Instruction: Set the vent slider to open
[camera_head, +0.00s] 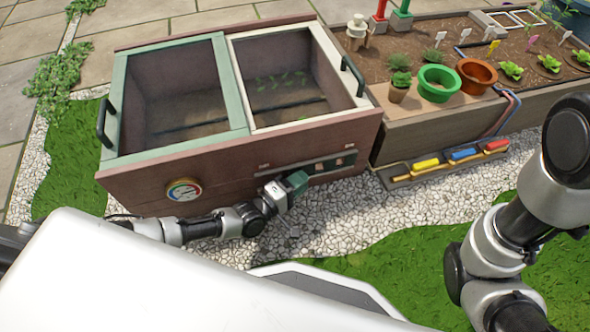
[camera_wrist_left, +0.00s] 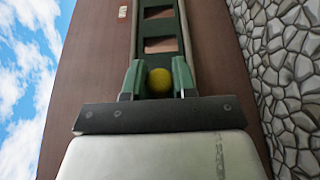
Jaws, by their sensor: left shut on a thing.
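The vent (camera_head: 322,166) is a dark green slotted strip on the front wall of the cold frame (camera_head: 235,172). Two slots show brown in the head view, right of my left gripper (camera_head: 297,182). The fingers are shut on the knob. The gripper hides the near end of the vent in the head view. My right arm shows at the right, its gripper out of frame.
A round gauge (camera_head: 184,190) is on the same wall, to the left. A tray (camera_head: 398,178) with colored-handled tools lies on the ground to the right, below the planter (camera_head: 410,133). Gravel and grass lie clear in front.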

